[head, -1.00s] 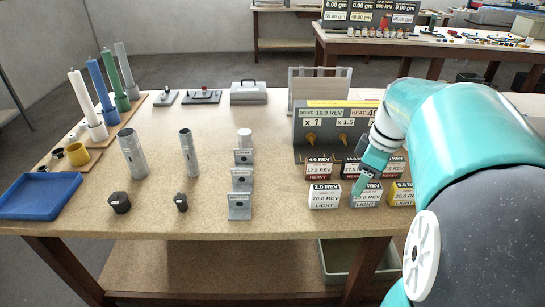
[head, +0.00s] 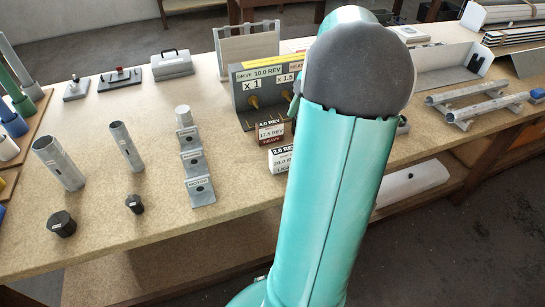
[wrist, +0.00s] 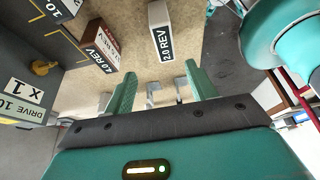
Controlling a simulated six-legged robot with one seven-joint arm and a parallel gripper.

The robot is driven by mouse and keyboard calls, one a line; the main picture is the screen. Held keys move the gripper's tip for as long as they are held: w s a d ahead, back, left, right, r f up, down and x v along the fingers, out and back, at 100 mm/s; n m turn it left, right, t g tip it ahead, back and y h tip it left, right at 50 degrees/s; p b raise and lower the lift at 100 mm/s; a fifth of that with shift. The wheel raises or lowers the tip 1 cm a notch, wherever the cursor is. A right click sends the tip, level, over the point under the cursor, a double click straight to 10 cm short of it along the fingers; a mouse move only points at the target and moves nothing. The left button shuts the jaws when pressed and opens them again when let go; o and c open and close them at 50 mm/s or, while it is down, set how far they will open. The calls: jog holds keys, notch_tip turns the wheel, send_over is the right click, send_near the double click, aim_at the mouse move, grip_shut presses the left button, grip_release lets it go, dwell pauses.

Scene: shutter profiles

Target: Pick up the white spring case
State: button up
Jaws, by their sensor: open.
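The white spring case (head: 281,158), labelled 2.0 REV, stands on the table's front right part, partly hidden behind my arm in the head view. In the wrist view the white case (wrist: 160,32) shows its dark 2.0 REV label ahead of my gripper (wrist: 160,72). The gripper's two green fingers are apart with nothing between them, and the case lies beyond their tips, not touching.
A dark red 4.0 REV case (head: 270,132) stands just behind the white one; it also shows in the wrist view (wrist: 99,45). Behind is the grey drive panel (head: 255,88). Grey stepped blocks (head: 195,164) stand to the left, with bare table between.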

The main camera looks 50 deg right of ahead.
aim_at(285, 149)
jog(key=x, duration=0.8)
jog(key=shift+s+f, duration=0.1)
jog(key=shift+s+a+f, duration=0.2)
jog(key=shift+f, duration=0.3)
jog(key=x, duration=0.3)
jog(key=shift+a+f, duration=0.2)
jog(key=shift+f, duration=0.1)
jog(key=shift+a+f, duration=0.1)
jog(key=shift+f, duration=0.2)
jog(key=shift+w+f, duration=0.15)
jog(key=shift+f, duration=0.1)
jog(key=shift+c, duration=0.5)
jog(key=c, duration=1.1)
jog(key=shift+r, duration=0.15)
